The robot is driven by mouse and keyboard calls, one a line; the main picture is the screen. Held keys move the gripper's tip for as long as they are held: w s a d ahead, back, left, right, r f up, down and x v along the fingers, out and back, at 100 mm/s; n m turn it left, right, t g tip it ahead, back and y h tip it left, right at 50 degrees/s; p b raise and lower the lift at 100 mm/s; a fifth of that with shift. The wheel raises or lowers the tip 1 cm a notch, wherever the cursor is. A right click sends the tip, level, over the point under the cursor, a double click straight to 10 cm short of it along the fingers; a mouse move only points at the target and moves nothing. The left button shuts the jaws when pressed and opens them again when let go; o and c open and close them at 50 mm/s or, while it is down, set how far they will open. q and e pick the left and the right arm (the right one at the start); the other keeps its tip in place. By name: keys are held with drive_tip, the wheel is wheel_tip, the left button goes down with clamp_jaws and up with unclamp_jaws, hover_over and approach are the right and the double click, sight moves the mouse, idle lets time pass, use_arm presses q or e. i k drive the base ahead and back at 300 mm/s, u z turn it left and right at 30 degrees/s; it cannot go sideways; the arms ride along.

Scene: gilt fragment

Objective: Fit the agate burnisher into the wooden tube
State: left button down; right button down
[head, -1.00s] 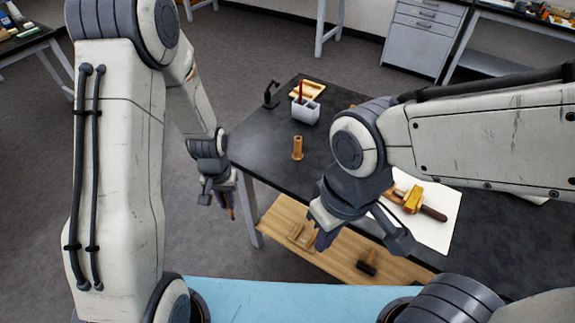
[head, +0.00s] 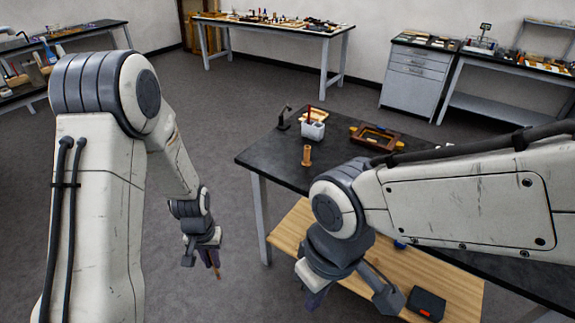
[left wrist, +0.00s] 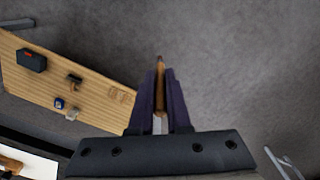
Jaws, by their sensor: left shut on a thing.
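The wooden tube (head: 306,155) stands upright on the dark tabletop, near its left part. My left gripper (head: 211,258) hangs over the floor, left of the table and well apart from the tube. It is shut on the agate burnisher (head: 218,273), a thin brown piece pointing down past the fingers. In the left wrist view, the burnisher (left wrist: 160,72) sticks out between the purple fingers of the left gripper (left wrist: 159,98); its other end is hidden. My right gripper (head: 316,298) hangs in front of the table, over the wooden lower shelf. Its finger gap is not clear.
The dark table (head: 275,149) carries a white holder (head: 313,131), a black stand (head: 284,118) and a brown frame (head: 376,138). The lower shelf (head: 450,275) holds a black box (head: 426,303) and, in the wrist view, a hammer (left wrist: 74,80). Floor around my left gripper is clear.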

sight(307, 162)
drive_tip(key=u, duration=1.2)
drive_tip(key=i, duration=1.1)
drive_tip(key=z, duration=1.25)
